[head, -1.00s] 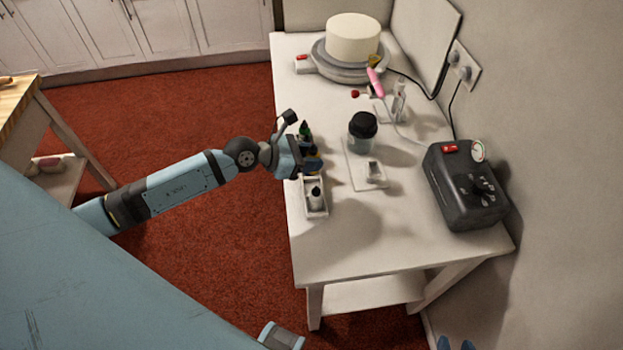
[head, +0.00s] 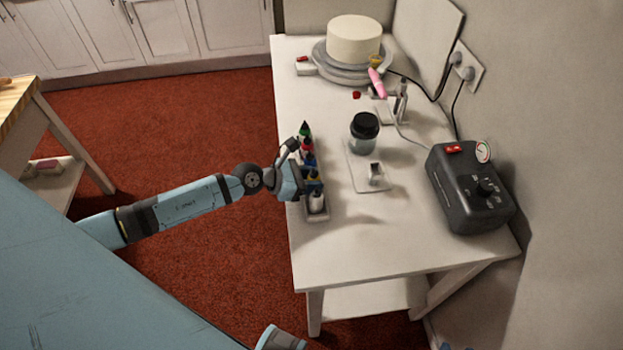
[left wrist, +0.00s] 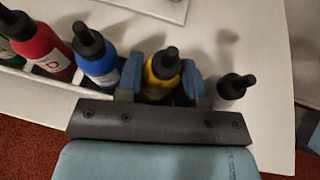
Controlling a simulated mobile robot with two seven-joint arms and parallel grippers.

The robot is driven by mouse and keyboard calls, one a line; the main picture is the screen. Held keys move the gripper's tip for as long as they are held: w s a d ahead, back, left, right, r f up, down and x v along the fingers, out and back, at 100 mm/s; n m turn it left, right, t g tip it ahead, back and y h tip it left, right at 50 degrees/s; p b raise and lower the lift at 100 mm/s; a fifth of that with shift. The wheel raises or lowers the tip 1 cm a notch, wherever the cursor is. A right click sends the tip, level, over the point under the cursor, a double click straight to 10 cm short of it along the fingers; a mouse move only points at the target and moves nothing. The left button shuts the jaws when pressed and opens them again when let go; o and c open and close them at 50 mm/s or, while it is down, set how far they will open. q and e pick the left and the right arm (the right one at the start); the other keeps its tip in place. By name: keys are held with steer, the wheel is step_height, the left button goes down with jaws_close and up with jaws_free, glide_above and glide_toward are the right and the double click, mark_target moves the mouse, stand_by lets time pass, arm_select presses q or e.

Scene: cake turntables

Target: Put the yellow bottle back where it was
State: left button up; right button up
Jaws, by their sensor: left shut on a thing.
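The yellow bottle (left wrist: 163,68) has a black dropper cap and stands between the two blue fingers of my left gripper (left wrist: 161,80) in the left wrist view. The gripper is shut on it. In the head view my left gripper (head: 312,182) is at the bottle rack (head: 318,216), with the yellow bottle (head: 314,177) in line between the blue bottle (head: 309,160) and the white bottle (head: 317,202). The gripper hides its lower part, so I cannot tell whether it rests on the rack floor.
The red bottle (head: 306,146) and green bottle (head: 304,129) stand farther along the rack. A dark-lidded jar (head: 364,133) stands to the right, with a black compressor (head: 468,188) beyond. A cake (head: 354,40) sits on a turntable at the back. The table's front is clear.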

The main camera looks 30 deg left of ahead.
arm_select(q)
steer(key=o, duration=0.4)
steer(key=shift+f, duration=0.1)
steer(key=shift+r, duration=0.25)
steer(key=shift+b+v, duration=0.65)
steer(key=shift+v, duration=5.3)
steer(key=shift+s, duration=0.1)
